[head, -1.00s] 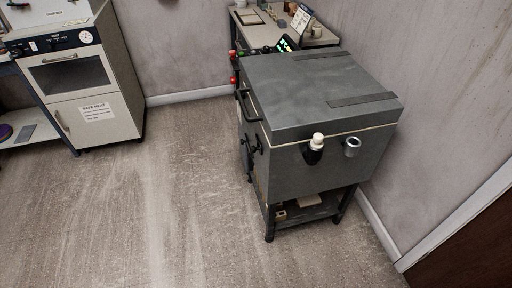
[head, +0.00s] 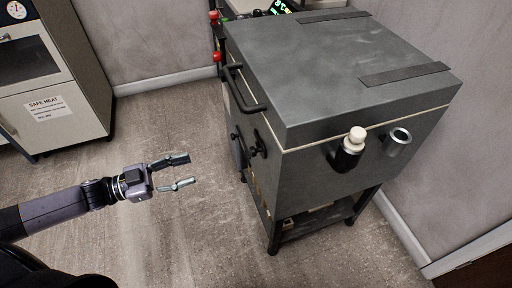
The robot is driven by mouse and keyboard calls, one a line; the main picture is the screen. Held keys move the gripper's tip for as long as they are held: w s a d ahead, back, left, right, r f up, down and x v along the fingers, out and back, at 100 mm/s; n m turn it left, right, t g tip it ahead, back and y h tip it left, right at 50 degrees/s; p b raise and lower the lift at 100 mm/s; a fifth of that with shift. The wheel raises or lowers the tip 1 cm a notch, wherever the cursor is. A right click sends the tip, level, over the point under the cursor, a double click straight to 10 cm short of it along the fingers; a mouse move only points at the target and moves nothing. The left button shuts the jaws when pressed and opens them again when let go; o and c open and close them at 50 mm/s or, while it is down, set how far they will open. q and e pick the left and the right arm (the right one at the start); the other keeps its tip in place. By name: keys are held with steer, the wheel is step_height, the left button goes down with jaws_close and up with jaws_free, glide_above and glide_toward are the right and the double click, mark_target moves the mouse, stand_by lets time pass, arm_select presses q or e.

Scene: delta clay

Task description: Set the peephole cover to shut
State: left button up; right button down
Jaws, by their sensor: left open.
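A grey kiln-like box (head: 340,80) with a dark lid stands on a dark stand. Its narrower side has a dark port with a white plug (head: 355,136) and an open metal tube (head: 397,141) beside it. Its left face carries a black handle (head: 247,92) and small black fittings (head: 257,144) below it. I cannot tell for sure which part is the peephole cover, or its setting. My left gripper (head: 190,170) is open and empty, left of the box and apart from it. My right gripper is out of view.
A cabinet with an oven door and a "SAFE HEAT" sign (head: 46,108) stands at the left. A wall runs close behind the box at the right. Red knobs (head: 215,57) show at the box's far left corner. The floor between cabinet and box is clear.

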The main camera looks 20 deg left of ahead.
arm_select(q)
steer(key=b+x, duration=0.1)
steer(key=x, duration=1.6)
steer(key=shift+d+b, duration=0.2)
steer(key=shift+b, duration=0.1)
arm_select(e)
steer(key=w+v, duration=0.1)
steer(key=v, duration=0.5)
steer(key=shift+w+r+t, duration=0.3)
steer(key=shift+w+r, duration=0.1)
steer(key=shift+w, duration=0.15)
arm_select(q)
steer(key=shift+r, duration=0.15)
steer(key=shift+c, duration=0.3)
jaws_close()
